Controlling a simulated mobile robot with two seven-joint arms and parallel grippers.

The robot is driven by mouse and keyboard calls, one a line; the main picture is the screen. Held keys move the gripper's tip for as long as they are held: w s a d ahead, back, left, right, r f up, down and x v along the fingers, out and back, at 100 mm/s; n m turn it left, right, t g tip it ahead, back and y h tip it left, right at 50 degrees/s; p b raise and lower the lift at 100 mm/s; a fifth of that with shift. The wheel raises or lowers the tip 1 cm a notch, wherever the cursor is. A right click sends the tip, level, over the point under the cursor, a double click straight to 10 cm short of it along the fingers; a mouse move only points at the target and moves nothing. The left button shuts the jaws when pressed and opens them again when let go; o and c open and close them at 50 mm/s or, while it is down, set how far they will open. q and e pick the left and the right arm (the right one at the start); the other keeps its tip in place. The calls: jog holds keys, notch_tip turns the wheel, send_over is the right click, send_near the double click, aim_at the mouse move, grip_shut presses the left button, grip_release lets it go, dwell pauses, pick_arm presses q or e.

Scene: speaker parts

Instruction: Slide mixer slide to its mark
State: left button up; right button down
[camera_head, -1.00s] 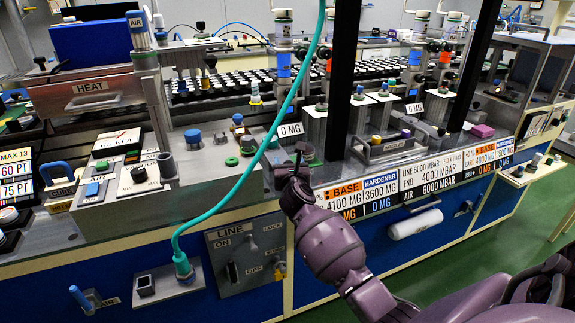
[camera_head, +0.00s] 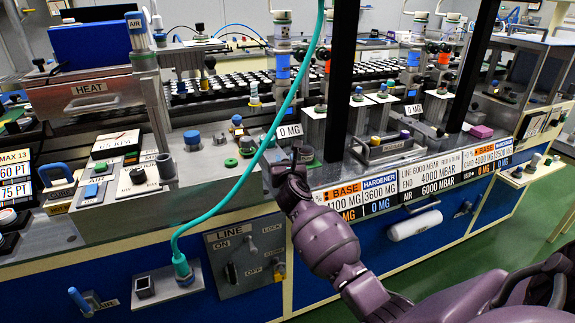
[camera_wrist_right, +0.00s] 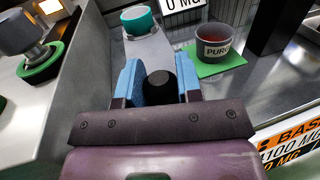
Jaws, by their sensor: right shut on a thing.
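My right gripper (camera_head: 290,165) is at the front edge of the bench, just right of the grey control box, and its arm comes in from the lower right. In the right wrist view its two blue fingers (camera_wrist_right: 160,84) are shut on a dark, round-topped knob (camera_wrist_right: 160,92), which I take to be the handle of the mixer slide. The knob's lower part is hidden by the gripper. A grey strip (camera_wrist_right: 165,52) runs away beyond the knob, with a teal round part (camera_wrist_right: 140,20) at its far end. No mark for the slide can be made out. My left gripper is not in view.
A teal hose (camera_head: 236,188) hangs just left of my right gripper. A cup labelled PURG (camera_wrist_right: 218,44) stands on a green pad right of the fingers. The grey control box (camera_head: 200,180) stands close on the left. A dark upright post (camera_head: 341,90) rises behind to the right.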

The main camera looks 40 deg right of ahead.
jog(key=b, duration=0.2)
send_near(273, 141)
jog(key=x, duration=0.5)
jog(key=shift+s+f, duration=0.1)
jog(key=shift+f, duration=0.1)
jog(key=shift+w+d+r, duration=0.15)
jog(key=shift+w+d, duration=0.05)
jog(key=shift+w, duration=0.45)
jog(key=c, duration=0.8)
grip_release()
jog(key=shift+r, duration=0.15)
